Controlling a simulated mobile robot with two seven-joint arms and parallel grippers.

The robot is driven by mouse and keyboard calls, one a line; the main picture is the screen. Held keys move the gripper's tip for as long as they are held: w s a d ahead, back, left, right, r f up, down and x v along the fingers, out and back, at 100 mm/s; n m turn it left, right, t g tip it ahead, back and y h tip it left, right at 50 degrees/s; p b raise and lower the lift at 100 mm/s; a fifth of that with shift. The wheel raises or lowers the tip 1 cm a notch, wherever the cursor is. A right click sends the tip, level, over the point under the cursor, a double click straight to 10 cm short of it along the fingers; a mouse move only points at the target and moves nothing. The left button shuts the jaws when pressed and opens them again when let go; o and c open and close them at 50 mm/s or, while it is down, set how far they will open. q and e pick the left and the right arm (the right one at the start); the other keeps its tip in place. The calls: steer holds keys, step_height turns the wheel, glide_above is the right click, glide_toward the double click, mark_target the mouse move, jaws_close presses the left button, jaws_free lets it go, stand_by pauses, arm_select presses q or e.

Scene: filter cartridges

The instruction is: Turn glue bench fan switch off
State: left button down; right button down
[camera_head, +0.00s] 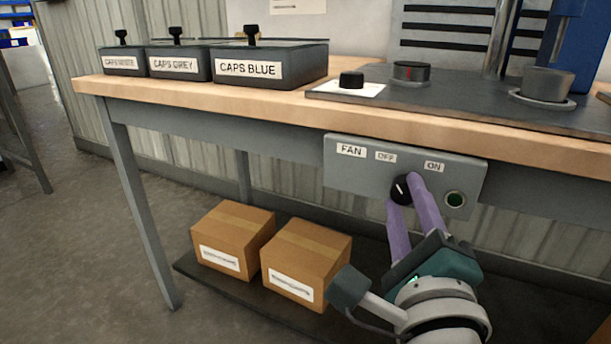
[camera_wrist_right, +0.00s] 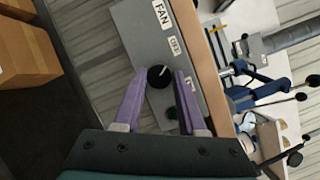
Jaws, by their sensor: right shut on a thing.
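The grey fan switch panel (camera_head: 340,178) hangs under the bench's front edge, with labels FAN, OFF and ON. Its black round knob (camera_head: 401,188) has a white pointer line that leans up and left, toward the OFF label (camera_head: 385,156). My right gripper (camera_head: 402,191) is shut on the knob, one purple finger on each side. The right wrist view shows the knob (camera_wrist_right: 159,77) between the fingertips (camera_wrist_right: 161,78). A green round lamp (camera_head: 455,199) sits right of the knob; it looks dark green, and I cannot tell if it is lit. My left gripper is not in view.
The wooden bench top (camera_head: 215,105) carries lidded boxes such as CAPS BLUE (camera_head: 271,69), plus a dark base plate (camera_head: 440,98) with a press. Two cardboard boxes (camera_head: 305,262) stand on a low shelf beneath, left of my right arm. Floor is clear at the left.

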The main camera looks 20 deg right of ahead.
steer(key=shift+c, duration=2.4)
jaws_free()
steer(key=v, duration=1)
steer(key=w+a+r+n+g+y+p, duration=0.1)
steer(key=a+r+n+y+p, duration=0.35)
steer(key=r+n+p, duration=0.2)
steer(key=a+r+n+g+y+p, duration=0.2)
steer(key=a+r+n+y+p, duration=0.1)
steer(key=r+n+y+p, duration=0.4)
steer(key=w+a+r+n+g+y+p, duration=0.1)
steer(key=a+r+n+y+p, duration=0.1)
steer(key=a+r+n+p, duration=0.35)
steer(key=s+d+r+n+g+h+p, duration=0.5)
steer(key=s+d+r+n+g+p, duration=0.65)
steer(key=p, duration=0.75)
step_height(320, 180, up, 37)
steer(key=s+t+p, duration=0.1)
steer(key=t+p, duration=0.1)
steer(key=p, duration=3.4)
steer(key=shift+s+a+y, duration=0.2)
steer(key=shift+y, duration=0.15)
